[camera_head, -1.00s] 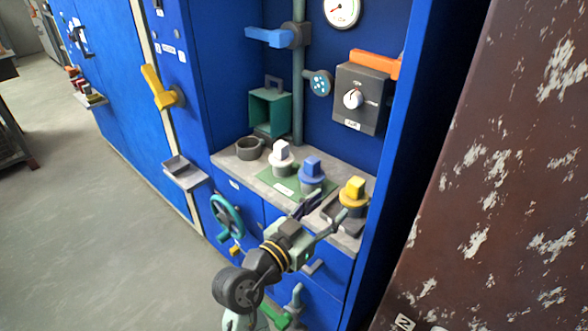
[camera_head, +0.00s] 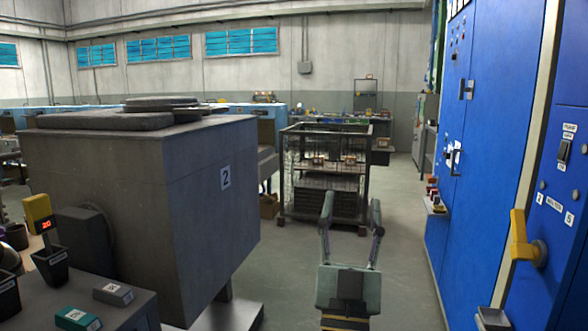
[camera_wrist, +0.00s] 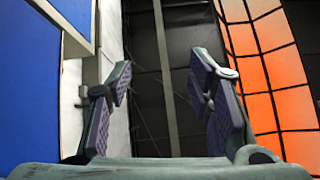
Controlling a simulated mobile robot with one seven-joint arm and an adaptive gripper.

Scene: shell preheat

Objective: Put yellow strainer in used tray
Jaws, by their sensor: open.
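My gripper (camera_head: 351,202) is open and empty in the head view, raised in front of the open floor with its fingers pointing up and away. In the wrist view its two fingers (camera_wrist: 162,75) are spread apart with nothing between them. The yellow strainer and the used tray are not in either view now.
A large grey block-like furnace marked 2 (camera_head: 195,190) stands at left, with a dark bench (camera_head: 95,290) before it. A wire cage (camera_head: 325,175) stands beyond my gripper. Blue cabinets (camera_head: 480,130) with a yellow handle (camera_head: 520,240) line the right. Floor between is clear.

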